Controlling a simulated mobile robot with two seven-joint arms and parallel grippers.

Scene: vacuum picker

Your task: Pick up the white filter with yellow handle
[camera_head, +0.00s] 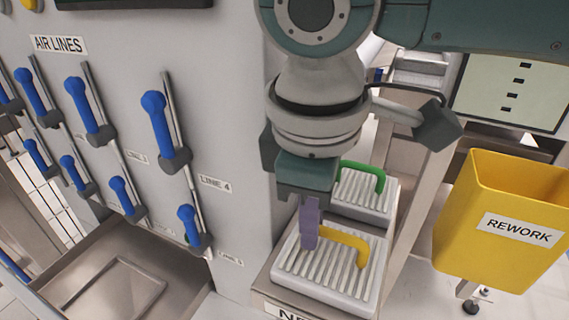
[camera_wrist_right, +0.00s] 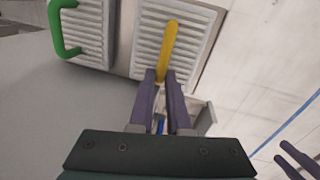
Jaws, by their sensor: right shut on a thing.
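The white filter (camera_head: 312,270) with ribbed faces and a yellow handle (camera_head: 345,243) sits at the front of the stand. The handle also shows in the right wrist view (camera_wrist_right: 170,45). Two purple fingers in the right wrist view's lower right corner look like my left gripper (camera_wrist_right: 284,153), spread apart and empty.
A second ribbed filter (camera_head: 352,195) with a green handle (camera_head: 372,171) sits right behind. A yellow REWORK bin (camera_head: 500,215) stands to the right. The grey AIR LINES panel (camera_head: 225,130) with several blue levers rises on the left, and a metal tray (camera_head: 120,285) lies below it.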

